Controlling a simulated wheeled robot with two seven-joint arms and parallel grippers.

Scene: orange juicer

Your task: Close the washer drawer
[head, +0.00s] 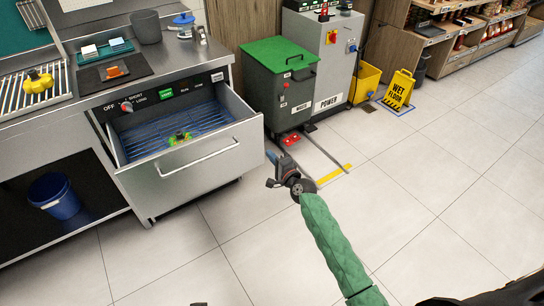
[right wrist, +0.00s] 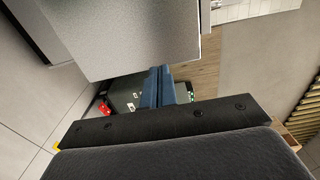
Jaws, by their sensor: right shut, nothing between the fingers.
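The washer drawer (head: 190,165) is pulled out from under the metal counter, its front with a long bar handle (head: 198,158) facing the room. A small green and yellow item (head: 180,137) lies on the blue slatted floor inside the drawer. My right gripper (head: 271,157) is just right of the drawer front, apart from the handle, with its fingers shut and empty. In the right wrist view its blue fingers (right wrist: 160,84) are together, with a large grey panel (right wrist: 130,35), which looks like the drawer front, beyond them.
A control panel with a knob (head: 127,107) is above the drawer. A green-lidded waste bin (head: 278,85) and a grey power cabinet (head: 328,60) stand behind my gripper. A blue bucket (head: 54,196) is under the counter. The tiled floor in front is clear.

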